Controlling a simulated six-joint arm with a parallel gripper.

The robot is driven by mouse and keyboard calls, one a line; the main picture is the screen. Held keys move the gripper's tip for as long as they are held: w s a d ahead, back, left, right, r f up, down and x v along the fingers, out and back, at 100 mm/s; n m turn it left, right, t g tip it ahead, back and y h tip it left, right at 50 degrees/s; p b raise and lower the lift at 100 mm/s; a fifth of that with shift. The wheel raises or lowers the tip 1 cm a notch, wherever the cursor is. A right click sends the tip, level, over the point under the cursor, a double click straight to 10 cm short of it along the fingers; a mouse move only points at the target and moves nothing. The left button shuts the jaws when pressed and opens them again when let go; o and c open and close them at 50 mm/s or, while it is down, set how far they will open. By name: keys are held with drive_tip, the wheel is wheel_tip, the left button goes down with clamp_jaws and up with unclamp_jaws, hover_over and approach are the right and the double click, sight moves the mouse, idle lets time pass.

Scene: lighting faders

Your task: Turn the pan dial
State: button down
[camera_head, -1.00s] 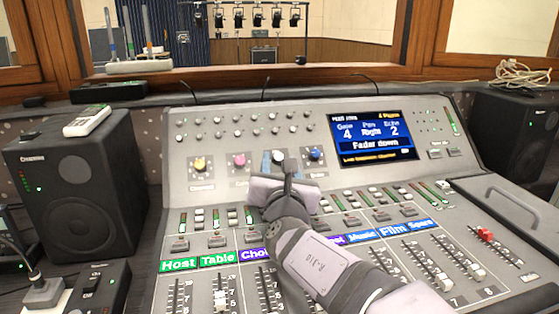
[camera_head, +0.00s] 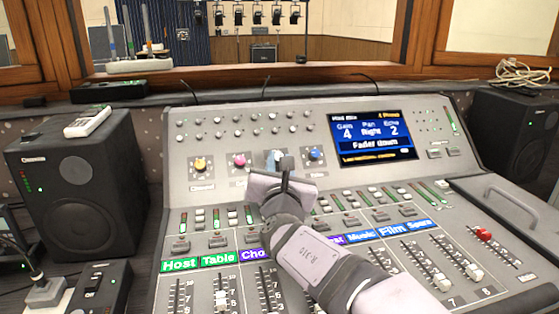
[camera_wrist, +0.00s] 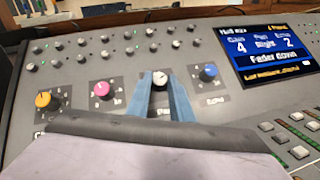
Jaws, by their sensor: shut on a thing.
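The pan dial (camera_wrist: 160,77) is a small knob with a white cap on the sloped upper panel, between a pink knob (camera_wrist: 104,90) and a blue knob (camera_wrist: 208,73). My gripper (camera_wrist: 161,84) has its two blue fingers closed on either side of the pan dial. In the head view my gripper (camera_head: 273,160) is at the same knob row and its body hides most of the dial. The screen (camera_head: 372,135) reads Gain 4, Pan Right, Echo 2, and "Fader down" below.
A yellow-orange knob (camera_head: 200,164) is at the left end of the row. Faders with coloured labels such as Host (camera_head: 180,265) fill the lower desk under my arm. A red fader cap (camera_head: 484,234) is at the right. Black speakers (camera_head: 75,180) flank the console.

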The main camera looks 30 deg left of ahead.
drive_tip(key=m+h+p, duration=0.2)
drive_tip(key=m+p, duration=0.1)
drive_tip(key=m+t+h+p, duration=0.1)
drive_tip(key=h+p, duration=0.1)
drive_tip(key=shift+s+a+r+m, duration=0.25)
drive_tip(key=shift+a+r+m, duration=0.05)
drive_tip(key=shift+a+m, duration=0.1)
drive_tip(key=shift+f+m+h+p, duration=0.1)
drive_tip(key=shift+m+h+p, duration=0.9)
drive_tip(key=shift+m+p, duration=0.25)
drive_tip(key=c, duration=1.6)
unclamp_jaws()
drive_tip(key=shift+o, duration=0.2)
drive_tip(key=shift+b+v, duration=0.45)
drive_tip(key=shift+v, duration=3.15)
